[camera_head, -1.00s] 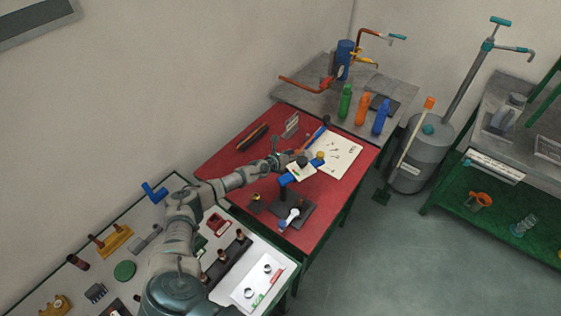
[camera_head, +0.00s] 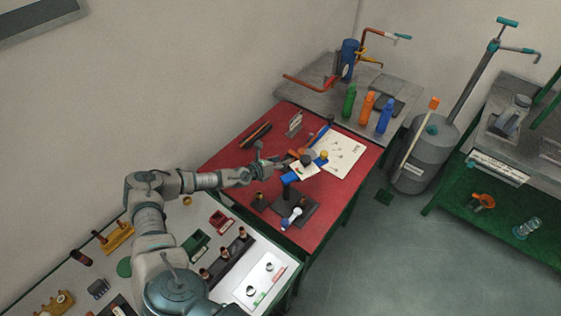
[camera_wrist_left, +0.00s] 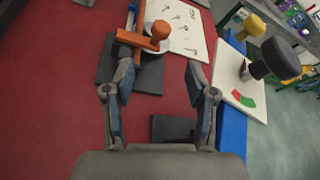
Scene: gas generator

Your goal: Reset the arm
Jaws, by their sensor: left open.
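My left arm reaches in from the lower left over the red table (camera_head: 225,152). Its left gripper (camera_head: 284,165) is above the table, just left of the blue stand (camera_head: 289,177) with the white plate (camera_head: 304,170) on top. In the left wrist view the two fingers of the left gripper (camera_wrist_left: 160,72) are spread apart with nothing between them. An orange-handled tool (camera_wrist_left: 150,38) on a dark block lies beyond the fingers. The white plate with a black knob (camera_wrist_left: 275,58) is to their right. My right gripper is not in view.
A white-topped table (camera_head: 165,245) with several small parts stands below the arm. Green, orange and blue bottles (camera_head: 367,106) stand on the grey table behind. A grey tank (camera_head: 425,160) stands right of the red table, with open floor in front.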

